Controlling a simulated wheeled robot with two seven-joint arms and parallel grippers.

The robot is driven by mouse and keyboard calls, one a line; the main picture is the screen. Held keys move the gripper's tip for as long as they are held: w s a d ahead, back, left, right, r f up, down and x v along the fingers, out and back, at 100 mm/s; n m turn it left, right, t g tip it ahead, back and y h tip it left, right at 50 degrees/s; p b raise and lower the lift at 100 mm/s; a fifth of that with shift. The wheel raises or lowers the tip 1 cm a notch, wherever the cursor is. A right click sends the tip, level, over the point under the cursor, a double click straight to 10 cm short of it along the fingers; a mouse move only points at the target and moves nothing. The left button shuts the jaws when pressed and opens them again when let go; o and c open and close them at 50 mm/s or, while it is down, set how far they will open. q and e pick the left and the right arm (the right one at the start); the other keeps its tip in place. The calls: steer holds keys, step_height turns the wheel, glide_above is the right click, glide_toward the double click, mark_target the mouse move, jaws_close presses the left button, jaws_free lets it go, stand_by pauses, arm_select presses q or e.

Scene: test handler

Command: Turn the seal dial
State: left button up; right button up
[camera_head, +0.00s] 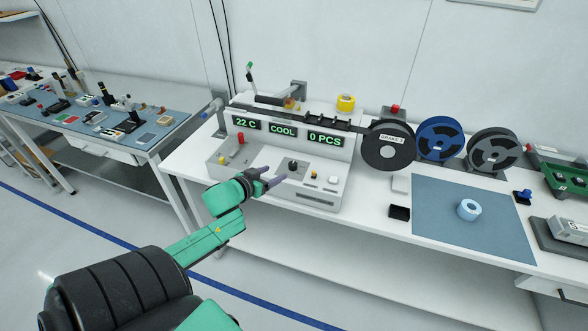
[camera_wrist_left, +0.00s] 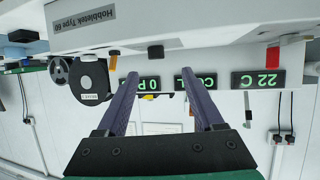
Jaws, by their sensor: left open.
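The test handler (camera_head: 330,146) is a white machine on the bench with green displays reading 22 C, COOL and 0 PCS. A black dial (camera_head: 292,164) stands on a grey plate on its front deck; I take it as the seal dial. My left gripper (camera_head: 274,176) is open and empty at the deck's front, just short of the dial. In the left wrist view, which is upside down, the gripper (camera_wrist_left: 150,52) has its two fingers apart, and a black knob (camera_wrist_left: 155,51) shows between the tips. Contact cannot be told. My right gripper is not in view.
Black, blue (camera_head: 440,138) and grey reels stand to the right. A blue mat (camera_head: 450,215) holds a light blue roll (camera_head: 468,210). A second bench (camera_head: 90,140) stands at left.

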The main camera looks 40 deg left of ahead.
mark_target(290, 166)
arm_select(q)
steer(key=x, duration=0.4)
steer(key=d+x, duration=0.1)
steer(key=x, duration=0.1)
steer(key=shift+w+r, duration=0.2)
steer(key=shift+w, duration=0.35)
steer(key=x, duration=0.2)
steer(key=shift+w+a+f, duration=0.2)
steer(key=shift+a+f, duration=0.05)
steer(key=shift+f, duration=0.05)
steer(key=shift+w+a+f, duration=0.1)
steer(key=shift+w+f, duration=0.05)
steer(key=shift+w, duration=0.1)
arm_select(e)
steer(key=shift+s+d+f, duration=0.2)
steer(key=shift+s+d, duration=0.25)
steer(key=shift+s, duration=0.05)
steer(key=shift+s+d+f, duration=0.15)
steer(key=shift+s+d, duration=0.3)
arm_select(q)
jaws_close()
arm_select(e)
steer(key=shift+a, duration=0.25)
